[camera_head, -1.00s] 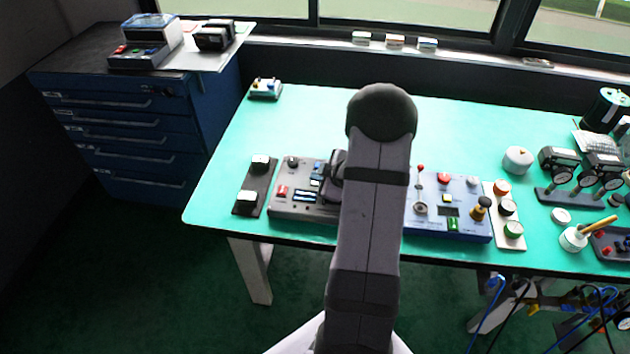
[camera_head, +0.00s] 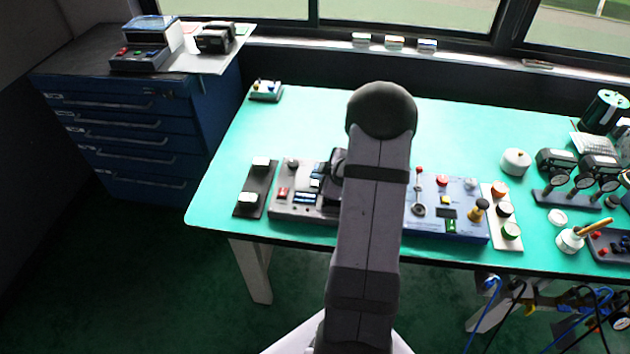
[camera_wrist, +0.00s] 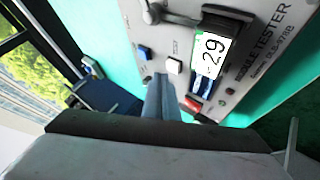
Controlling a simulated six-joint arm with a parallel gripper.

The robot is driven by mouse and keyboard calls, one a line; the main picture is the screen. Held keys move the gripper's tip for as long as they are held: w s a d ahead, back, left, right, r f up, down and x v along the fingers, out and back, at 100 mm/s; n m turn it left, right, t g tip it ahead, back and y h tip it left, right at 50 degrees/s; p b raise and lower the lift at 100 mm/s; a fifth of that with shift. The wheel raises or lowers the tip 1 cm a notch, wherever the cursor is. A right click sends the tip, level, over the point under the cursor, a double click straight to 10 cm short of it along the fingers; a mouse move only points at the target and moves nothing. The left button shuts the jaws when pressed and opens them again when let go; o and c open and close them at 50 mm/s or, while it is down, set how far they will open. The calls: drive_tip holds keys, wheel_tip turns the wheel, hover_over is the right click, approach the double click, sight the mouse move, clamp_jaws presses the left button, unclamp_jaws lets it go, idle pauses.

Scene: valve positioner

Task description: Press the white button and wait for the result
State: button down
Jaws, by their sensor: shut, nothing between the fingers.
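The tester's display (camera_wrist: 209,55) shows digits that look like 29. In the head view the tester (camera_head: 290,208) is partly hidden behind my arm.
A lever (camera_wrist: 170,15) and a red button (camera_wrist: 191,103) are also on the panel. A blue control box (camera_head: 470,222) stands right of my arm on the green table (camera_head: 290,125). A dark two-switch strip (camera_head: 253,187) lies left of the tester. The table behind is mostly clear.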

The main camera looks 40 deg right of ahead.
sight(317, 186)
wheel_tip(317, 186, up, 5)
drive_tip(key=p, duration=0.5)
idle(0.3)
idle(0.7)
drive_tip(key=s+a+r+m+g+h, duration=0.2)
drive_tip(key=s+a+r+m+g, duration=0.25)
drive_tip(key=a, duration=0.65)
drive_tip(key=s+a+r+m+g+y, duration=0.2)
drive_tip(key=s+a+r+m+g, duration=0.1)
drive_tip(key=s+a, duration=1.3)
drive_tip(key=shift+s+m+g, duration=0.45)
drive_tip(key=shift+s+g, duration=0.4)
drive_tip(key=shift+s, duration=0.2)
